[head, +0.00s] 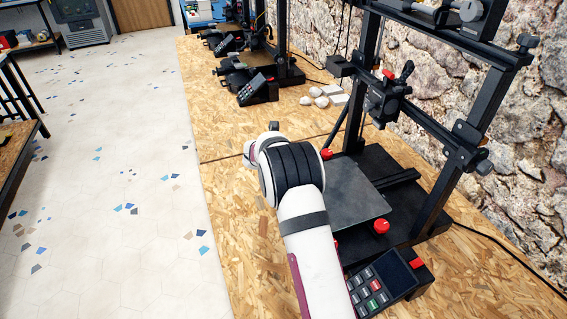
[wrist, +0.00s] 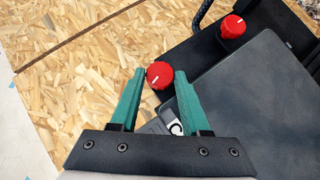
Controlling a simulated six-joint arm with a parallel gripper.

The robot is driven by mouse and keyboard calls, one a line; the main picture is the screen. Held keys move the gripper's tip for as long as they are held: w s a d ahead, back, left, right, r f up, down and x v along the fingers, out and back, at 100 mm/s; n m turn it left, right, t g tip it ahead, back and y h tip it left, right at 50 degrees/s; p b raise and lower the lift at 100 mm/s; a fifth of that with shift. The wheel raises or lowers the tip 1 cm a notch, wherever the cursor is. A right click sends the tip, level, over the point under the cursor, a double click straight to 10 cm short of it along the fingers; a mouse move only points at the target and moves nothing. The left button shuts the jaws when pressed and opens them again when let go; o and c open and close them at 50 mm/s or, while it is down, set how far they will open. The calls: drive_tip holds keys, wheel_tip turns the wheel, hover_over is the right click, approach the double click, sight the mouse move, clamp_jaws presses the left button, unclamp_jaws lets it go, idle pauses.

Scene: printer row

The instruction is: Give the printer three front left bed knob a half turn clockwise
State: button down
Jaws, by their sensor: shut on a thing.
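A red bed knob (wrist: 160,75) with a short white mark on top stands at the corner of the near printer's bed in the wrist view. My gripper (wrist: 160,78) has its two green fingers shut on this knob, one on each side. The mark points toward the lower left. In the head view my white arm hides the held knob and the fingertips. The dark bed plate (head: 356,198) shows to the right of my arm. Other red knobs show at its far left (head: 326,154) and right (head: 381,226), and a sliver of another beside my arm.
The printer's upright frame (head: 440,195) and crossbar rise to the right of my arm. A keypad unit (head: 380,287) sits close below the bed. More printers (head: 245,82) stand farther along the wooden bench (head: 228,215). Bare bench lies left of the printer.

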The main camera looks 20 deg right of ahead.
drive_tip(key=m, duration=0.1)
drive_tip(key=m+g+h, duration=0.1)
drive_tip(key=shift+w+a+m, duration=0.15)
drive_tip(key=shift+a+m, duration=0.05)
drive_tip(key=shift+m, duration=0.1)
drive_tip(key=shift+c, duration=1.9)
unclamp_jaws()
drive_tip(key=shift+d, duration=0.1)
